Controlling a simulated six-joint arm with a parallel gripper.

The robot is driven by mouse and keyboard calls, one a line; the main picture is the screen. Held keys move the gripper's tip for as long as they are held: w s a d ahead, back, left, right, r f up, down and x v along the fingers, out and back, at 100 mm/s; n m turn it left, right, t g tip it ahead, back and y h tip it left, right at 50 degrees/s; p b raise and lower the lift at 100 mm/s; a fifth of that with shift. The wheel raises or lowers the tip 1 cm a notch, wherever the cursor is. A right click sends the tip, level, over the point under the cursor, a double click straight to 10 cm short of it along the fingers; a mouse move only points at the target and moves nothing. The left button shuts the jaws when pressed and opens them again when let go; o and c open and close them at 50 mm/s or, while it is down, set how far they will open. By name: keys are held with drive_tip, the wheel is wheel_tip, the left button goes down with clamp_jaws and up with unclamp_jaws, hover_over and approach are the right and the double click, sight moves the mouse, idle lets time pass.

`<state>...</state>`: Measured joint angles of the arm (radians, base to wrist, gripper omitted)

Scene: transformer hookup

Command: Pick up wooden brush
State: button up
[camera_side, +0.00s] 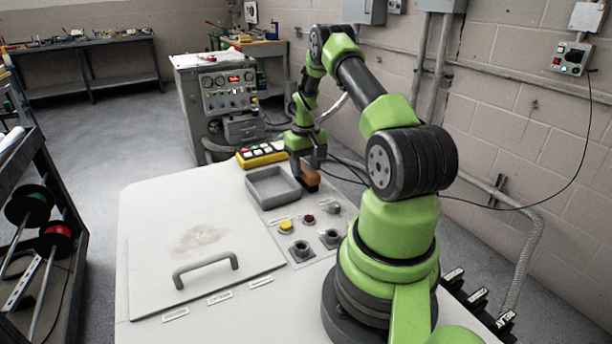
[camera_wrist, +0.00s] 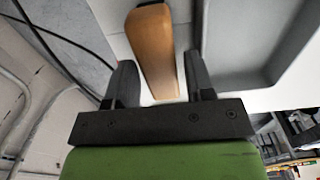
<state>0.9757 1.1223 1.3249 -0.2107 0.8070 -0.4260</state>
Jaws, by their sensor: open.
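The wooden brush (camera_side: 309,177) is an orange-brown block beside the grey tray at the far side of the white table. In the wrist view the brush (camera_wrist: 153,50) lies lengthwise, with its near end between my two fingers. My gripper (camera_side: 306,162) points down right at the brush in the side view. In the wrist view my gripper (camera_wrist: 160,78) is open, with a finger on each side of the brush and a gap on both sides. Its bristles cannot be made out.
The grey tray (camera_side: 250,186) stands close left of the brush; its wall (camera_wrist: 235,84) shows beside my finger in the wrist view. A yellow button box (camera_side: 243,161) lies behind. Knobs and sockets (camera_side: 301,250) are nearer. Black cables (camera_side: 345,168) run at the right.

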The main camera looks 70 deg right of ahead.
sight(306, 167)
wheel_tip(306, 167, down, 3)
drive_tip(key=shift+f, duration=0.15)
drive_tip(key=c, duration=0.7)
wheel_tip(306, 167, up, 10)
drive_tip(key=shift+r, duration=0.1)
